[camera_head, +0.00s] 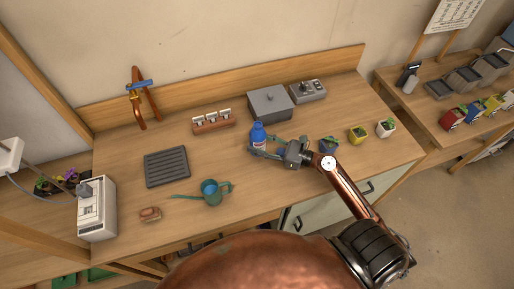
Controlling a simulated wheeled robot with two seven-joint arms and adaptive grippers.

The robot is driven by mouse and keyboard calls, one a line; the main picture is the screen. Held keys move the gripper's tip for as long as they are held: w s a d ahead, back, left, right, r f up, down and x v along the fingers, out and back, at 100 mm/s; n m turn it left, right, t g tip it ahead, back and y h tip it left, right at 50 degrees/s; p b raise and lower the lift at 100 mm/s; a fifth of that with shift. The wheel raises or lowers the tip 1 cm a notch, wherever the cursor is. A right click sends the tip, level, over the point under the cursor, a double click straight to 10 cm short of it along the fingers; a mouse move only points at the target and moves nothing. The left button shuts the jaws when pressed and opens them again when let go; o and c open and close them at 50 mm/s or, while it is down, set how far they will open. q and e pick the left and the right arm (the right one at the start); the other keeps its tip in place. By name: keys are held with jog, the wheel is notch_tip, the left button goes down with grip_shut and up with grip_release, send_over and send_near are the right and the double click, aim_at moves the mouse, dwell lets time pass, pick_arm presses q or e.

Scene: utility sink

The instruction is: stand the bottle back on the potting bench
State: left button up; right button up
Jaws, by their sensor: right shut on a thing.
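The blue bottle (258,132) with a pale label is upright over the middle of the wooden potting bench (245,190). My right gripper (262,149) is shut on the bottle, around its lower part, coming in from the right. The fingers hide part of the bottle's base, so I cannot tell whether it touches the bench top. My left gripper is out of view.
A grey box (270,103) and a control unit (308,90) stand behind the bottle. A rack (213,121), black tray (167,167) and teal watering can (210,191) are to the left. Small pots (358,134) stand right, near my arm.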

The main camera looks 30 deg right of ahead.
aim_at(259, 147)
jog(key=shift+w+f, duration=0.2)
jog(key=shift+f, duration=0.05)
jog(key=f, duration=0.1)
jog(key=f+b, duration=0.1)
jog(key=f, duration=0.1)
jog(key=shift+w+d+f, duration=0.15)
jog(key=shift+w+f, duration=0.05)
jog(key=shift+f, duration=0.05)
jog(key=o, duration=1.4)
jog(key=shift+f, duration=0.1)
jog(key=shift+o, duration=0.2)
jog(key=shift+s+d, duration=0.1)
jog(key=shift+s, duration=0.1)
jog(key=v, duration=1.1)
jog(key=shift+s+d+b, duration=0.2)
jog(key=shift+s+b, duration=0.05)
jog(key=shift+b, duration=0.05)
